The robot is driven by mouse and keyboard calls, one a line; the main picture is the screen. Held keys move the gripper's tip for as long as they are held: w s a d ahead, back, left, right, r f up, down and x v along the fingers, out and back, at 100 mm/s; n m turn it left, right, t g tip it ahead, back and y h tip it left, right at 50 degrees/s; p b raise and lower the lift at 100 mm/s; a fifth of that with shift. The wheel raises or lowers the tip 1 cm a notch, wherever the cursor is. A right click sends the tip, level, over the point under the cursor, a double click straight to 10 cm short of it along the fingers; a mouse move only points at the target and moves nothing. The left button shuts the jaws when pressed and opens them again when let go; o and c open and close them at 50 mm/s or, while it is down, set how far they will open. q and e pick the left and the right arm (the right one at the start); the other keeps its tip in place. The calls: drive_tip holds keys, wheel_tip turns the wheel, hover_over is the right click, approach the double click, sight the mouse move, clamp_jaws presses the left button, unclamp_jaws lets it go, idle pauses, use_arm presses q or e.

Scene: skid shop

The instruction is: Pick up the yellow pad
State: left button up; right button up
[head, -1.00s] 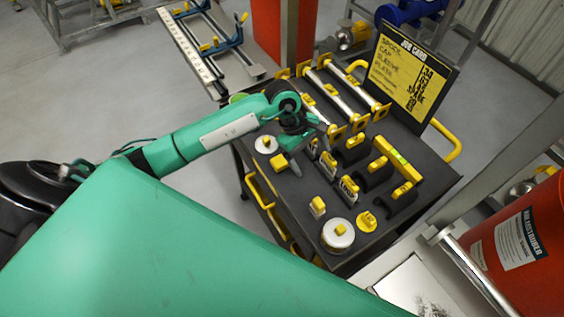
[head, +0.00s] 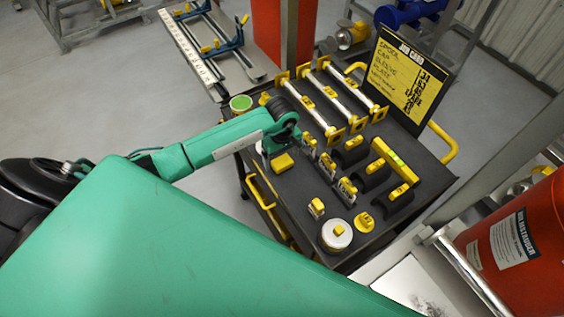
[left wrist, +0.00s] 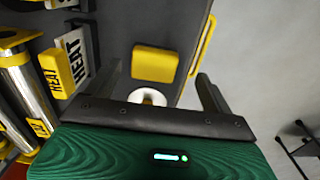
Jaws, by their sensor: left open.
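The yellow pad (head: 282,162) lies on the dark top of the cart near its left edge. In the left wrist view the yellow pad (left wrist: 155,64) shows as a rounded block lying ahead of the fingers, between their lines. My left gripper (left wrist: 159,76) is open, one finger on each side of the pad's place in the picture, with nothing held. I cannot tell the height left between fingertips and pad. In the head view my left wrist hides most of the gripper. My right gripper is not in view.
A white ring-shaped part (left wrist: 148,97) is partly hidden by my gripper. Yellow-tagged upright plates (head: 326,165) stand right of the pad, and several metal rods (head: 342,92) lie behind. A white round part (head: 337,235) sits near the front. A job card (head: 408,80) stands at the back.

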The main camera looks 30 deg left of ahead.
sight(282, 161)
use_arm(q)
drive_tip(key=shift+w+f+p, duration=0.2)
drive_tip(key=shift+f+p, duration=0.3)
drive_tip(key=shift+f, duration=0.05)
drive_tip(key=f, duration=0.1)
drive_tip(key=f+p, duration=0.1)
drive_tip(key=f, duration=0.1)
drive_tip(key=shift+w+a, duration=0.2)
drive_tip(key=shift+w, duration=0.15)
drive_tip(key=shift+f, duration=0.55)
drive_tip(key=c, duration=1.1)
drive_tip(key=shift+o, duration=0.2)
drive_tip(key=shift+r, duration=0.2)
wheel_tip(282, 161, up, 20)
drive_tip(key=b, duration=0.5)
drive_tip(key=shift+f, duration=0.15)
